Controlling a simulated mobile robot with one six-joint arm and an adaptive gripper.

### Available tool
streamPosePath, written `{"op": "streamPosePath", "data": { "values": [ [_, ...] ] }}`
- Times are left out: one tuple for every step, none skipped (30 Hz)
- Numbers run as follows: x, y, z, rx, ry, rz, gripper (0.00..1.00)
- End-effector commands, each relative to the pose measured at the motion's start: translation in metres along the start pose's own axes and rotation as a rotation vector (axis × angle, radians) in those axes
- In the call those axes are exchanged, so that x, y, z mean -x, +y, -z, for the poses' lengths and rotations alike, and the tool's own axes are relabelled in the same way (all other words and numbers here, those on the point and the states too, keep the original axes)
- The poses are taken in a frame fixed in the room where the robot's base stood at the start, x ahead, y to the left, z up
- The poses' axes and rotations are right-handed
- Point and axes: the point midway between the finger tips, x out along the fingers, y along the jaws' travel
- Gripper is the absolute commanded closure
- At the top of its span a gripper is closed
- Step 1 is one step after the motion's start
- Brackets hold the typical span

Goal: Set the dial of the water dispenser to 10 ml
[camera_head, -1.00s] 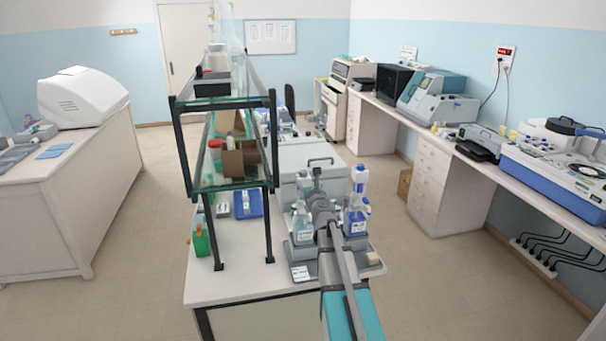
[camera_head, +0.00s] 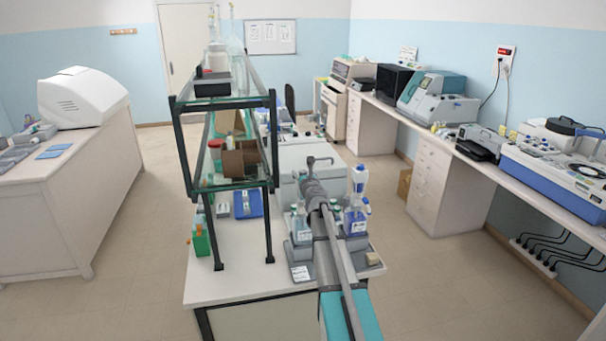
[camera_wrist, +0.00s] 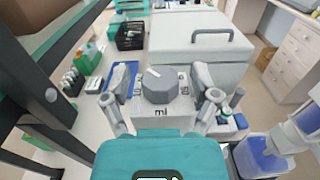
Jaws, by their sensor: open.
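The water dispenser's dial (camera_wrist: 160,76) is a dark grey, many-sided knob in the wrist view. It sits on a pale box (camera_wrist: 159,114) with small marks around the knob and an "ml" label that appears upside down. A small light mark shows on the knob, but I cannot read its setting. My gripper (camera_wrist: 162,86) is open, with one finger on each side of the dial in the picture. I see no clear contact, and the height gap is hard to judge. In the head view my arm hides the dial.
Blue-labelled dispenser bottles (camera_head: 357,213) stand on a grey tray right of my arm; they also show at the wrist view's lower right (camera_wrist: 262,155). A glass shelf with dark posts (camera_head: 187,148) stands close on the left. A large pale grey box (camera_wrist: 203,46) lies beyond the dial.

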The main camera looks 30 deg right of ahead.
Motion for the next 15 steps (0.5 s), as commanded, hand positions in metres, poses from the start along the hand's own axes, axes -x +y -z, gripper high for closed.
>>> {"op": "streamPosePath", "data": {
  "values": [
    [0.0000,0.0000,0.0000,0.000,0.000,0.000,0.28],
    [0.0001,-0.0001,0.0000,0.000,0.000,0.000,0.34],
    [0.0001,0.0000,0.0000,0.000,0.000,0.000,0.41],
    [0.0001,0.0000,0.0000,0.000,0.000,0.000,0.47],
    [0.0001,0.0000,0.0000,0.000,0.000,0.000,0.53],
    [0.0001,-0.0001,0.0000,0.000,0.000,0.000,0.60],
    [0.0001,-0.0001,0.0000,0.000,0.000,0.000,0.66],
    [0.0001,-0.0001,0.0000,0.000,0.000,0.000,0.71],
    [0.0001,-0.0001,0.0000,0.000,0.000,0.000,0.79],
    [0.0001,-0.0001,0.0000,0.000,0.000,0.000,0.84],
    [0.0001,-0.0001,0.0000,0.000,0.000,0.000,0.90],
    [0.0001,-0.0001,0.0000,0.000,0.000,0.000,0.97],
    [0.0001,-0.0001,0.0000,0.000,0.000,0.000,1.00],
    [0.0001,0.0000,0.0000,0.000,0.000,0.000,1.00],
    [0.0001,0.0000,0.0000,0.000,0.000,0.000,1.00]
  ]
}}
